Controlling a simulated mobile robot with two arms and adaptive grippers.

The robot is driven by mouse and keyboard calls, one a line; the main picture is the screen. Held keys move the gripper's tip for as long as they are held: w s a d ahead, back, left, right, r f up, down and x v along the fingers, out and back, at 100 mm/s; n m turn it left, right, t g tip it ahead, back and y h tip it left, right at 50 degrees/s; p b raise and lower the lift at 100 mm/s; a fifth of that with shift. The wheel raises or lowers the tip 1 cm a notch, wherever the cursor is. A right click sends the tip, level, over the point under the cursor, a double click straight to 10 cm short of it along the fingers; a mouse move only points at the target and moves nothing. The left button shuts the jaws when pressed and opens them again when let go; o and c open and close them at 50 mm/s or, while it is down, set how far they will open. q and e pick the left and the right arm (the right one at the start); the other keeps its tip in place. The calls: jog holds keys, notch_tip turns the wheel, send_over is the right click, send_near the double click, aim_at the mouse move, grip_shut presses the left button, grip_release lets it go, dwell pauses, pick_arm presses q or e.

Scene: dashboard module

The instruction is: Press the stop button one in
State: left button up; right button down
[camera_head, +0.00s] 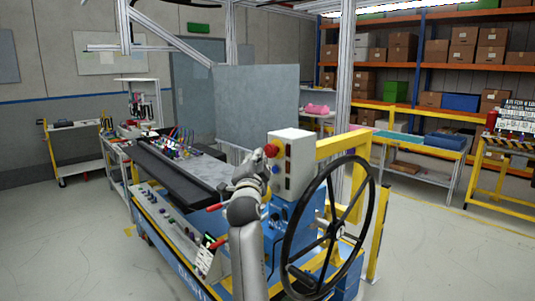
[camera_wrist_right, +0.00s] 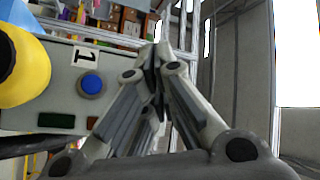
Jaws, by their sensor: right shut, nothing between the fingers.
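A grey control box (camera_head: 294,165) stands upright behind the steering wheel. A red mushroom-shaped stop button (camera_head: 271,150) sticks out at its upper left. My right gripper (camera_head: 261,161) is shut and empty, close to the red button; I cannot tell whether they touch. In the right wrist view the shut fingers (camera_wrist_right: 157,62) come together over the edge of the box panel. That panel has a blue button (camera_wrist_right: 92,83) and a label marked 1 (camera_wrist_right: 87,55). A large yellow rounded part (camera_wrist_right: 25,68) with a dark centre is at the left. My left gripper is out of view.
A large black steering wheel (camera_head: 335,231) stands right of my arm. A black-edged dashboard module (camera_head: 190,166) lies on the blue workstation to the left. A yellow frame (camera_head: 346,143) is behind the box. Open floor (camera_head: 445,255) lies to the right.

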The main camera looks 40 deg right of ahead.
jog(key=a+b, duration=0.3)
jog(key=a, duration=0.2)
jog(key=shift+s, duration=0.2)
dwell(0.7)
